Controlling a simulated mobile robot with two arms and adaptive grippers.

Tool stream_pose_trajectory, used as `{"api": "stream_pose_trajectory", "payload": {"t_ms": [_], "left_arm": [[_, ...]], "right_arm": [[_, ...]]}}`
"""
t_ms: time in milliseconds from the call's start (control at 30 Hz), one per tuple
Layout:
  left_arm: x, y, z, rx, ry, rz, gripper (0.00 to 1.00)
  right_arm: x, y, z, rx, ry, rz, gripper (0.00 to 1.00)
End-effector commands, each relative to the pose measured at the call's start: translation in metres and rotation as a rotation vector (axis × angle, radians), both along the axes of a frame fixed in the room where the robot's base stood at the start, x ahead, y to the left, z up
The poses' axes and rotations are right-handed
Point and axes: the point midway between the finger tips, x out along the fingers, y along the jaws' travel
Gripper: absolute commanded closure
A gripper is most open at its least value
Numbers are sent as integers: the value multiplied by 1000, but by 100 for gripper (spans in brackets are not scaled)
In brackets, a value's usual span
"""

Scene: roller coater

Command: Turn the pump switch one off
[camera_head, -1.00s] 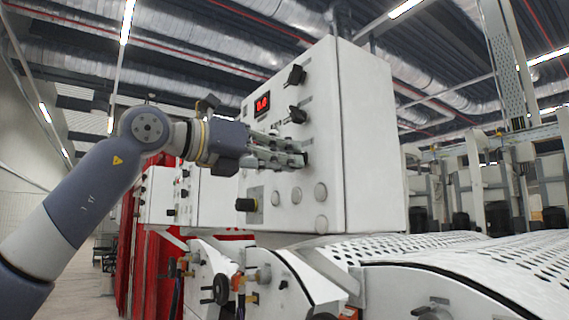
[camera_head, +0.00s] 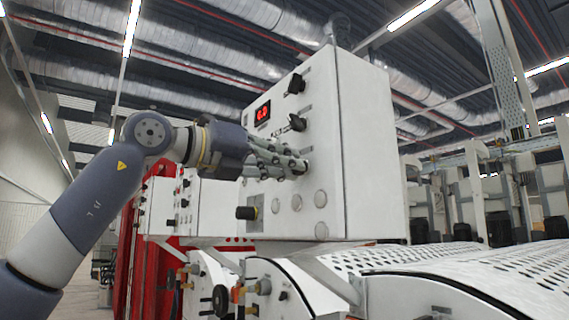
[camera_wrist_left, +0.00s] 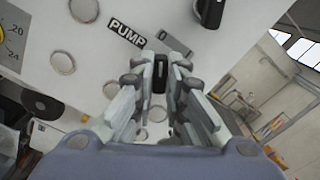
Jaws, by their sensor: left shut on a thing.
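The white control box (camera_head: 368,150) carries dark rotary switches on its front face. My left gripper (camera_head: 301,166) is at the middle of that face, its fingers close together against the panel. In the left wrist view, the fingertips (camera_wrist_left: 160,78) are shut around a small black switch knob (camera_wrist_left: 159,74). A "PUMP" label (camera_wrist_left: 127,32) is on the panel near this knob. In the head view, the gripped knob is hidden by the fingers. My right gripper is not in view.
Two other dark knobs (camera_head: 296,84) (camera_head: 297,123) sit above the gripper, near a red digital display (camera_head: 263,112). Round pale buttons (camera_head: 321,197) and a black knob (camera_head: 246,212) are below. A perforated white cover (camera_head: 470,260) lies at the lower right.

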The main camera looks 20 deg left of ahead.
Motion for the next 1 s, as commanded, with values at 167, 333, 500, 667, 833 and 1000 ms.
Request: {"api": "stream_pose_trajectory", "payload": {"t_ms": [167, 333, 500, 667, 833, 1000], "left_arm": [[-1, 2, 4, -9, -7, 2, 78], [-1, 1, 3, -6, -5, 1, 68], [0, 1, 2, -4, -3, 0, 68], [-8, 7, 2, -3, -4, 1, 68], [-32, 27, 2, -5, -6, 2, 68], [-61, 50, 2, -5, -6, 3, 68]], "right_arm": [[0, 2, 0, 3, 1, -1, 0], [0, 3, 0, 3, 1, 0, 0], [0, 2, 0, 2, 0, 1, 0], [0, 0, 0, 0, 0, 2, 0], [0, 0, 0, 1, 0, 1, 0], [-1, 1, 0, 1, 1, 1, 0]]}}
